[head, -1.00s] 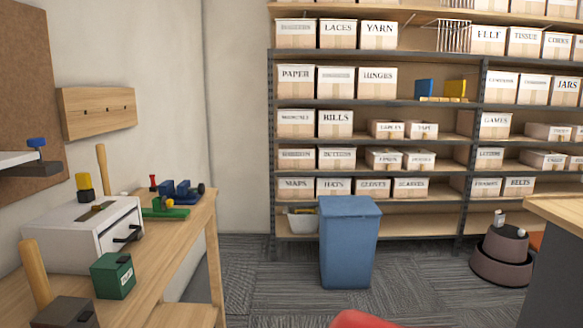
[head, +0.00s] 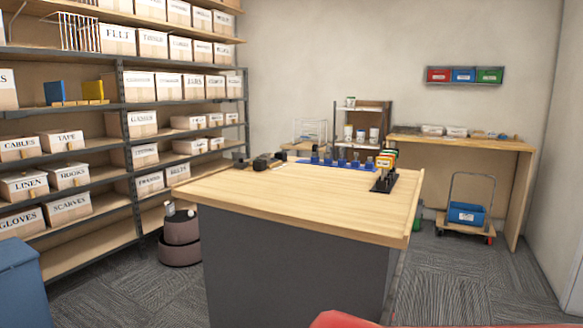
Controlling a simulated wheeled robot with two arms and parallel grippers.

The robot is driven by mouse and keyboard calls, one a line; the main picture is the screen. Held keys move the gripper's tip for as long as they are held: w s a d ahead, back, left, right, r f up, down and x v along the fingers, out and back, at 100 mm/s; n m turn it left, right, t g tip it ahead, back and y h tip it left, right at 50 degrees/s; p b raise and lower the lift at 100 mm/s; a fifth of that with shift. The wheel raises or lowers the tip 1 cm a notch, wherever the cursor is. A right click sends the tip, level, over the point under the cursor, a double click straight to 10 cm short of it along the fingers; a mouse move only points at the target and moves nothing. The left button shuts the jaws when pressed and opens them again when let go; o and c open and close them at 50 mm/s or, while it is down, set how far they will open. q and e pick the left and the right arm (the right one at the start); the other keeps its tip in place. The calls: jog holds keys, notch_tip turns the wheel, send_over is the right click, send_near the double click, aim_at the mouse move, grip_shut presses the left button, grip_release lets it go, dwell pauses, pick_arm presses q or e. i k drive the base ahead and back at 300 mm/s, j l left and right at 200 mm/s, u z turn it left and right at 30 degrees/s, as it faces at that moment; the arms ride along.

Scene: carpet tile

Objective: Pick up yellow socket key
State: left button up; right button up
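A black rack (head: 384,182) stands on the right part of the wooden-topped counter ahead. Small pieces with coloured tops, yellow and green among them (head: 387,158), stand in or just behind it. They are too small and crowded for me to tell whether one is the yellow socket key. Neither of my grippers is in view.
The counter (head: 300,205) has a blue mat (head: 345,163) with several blue pieces and some dark blocks (head: 265,161) at its back. Shelves of boxes (head: 120,110) line the left. A blue bin (head: 18,290) and a brown round unit (head: 180,238) stand on the floor. A cart (head: 466,215) stands right.

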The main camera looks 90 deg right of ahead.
aim_at(384, 163)
jog(key=z, duration=3.3)
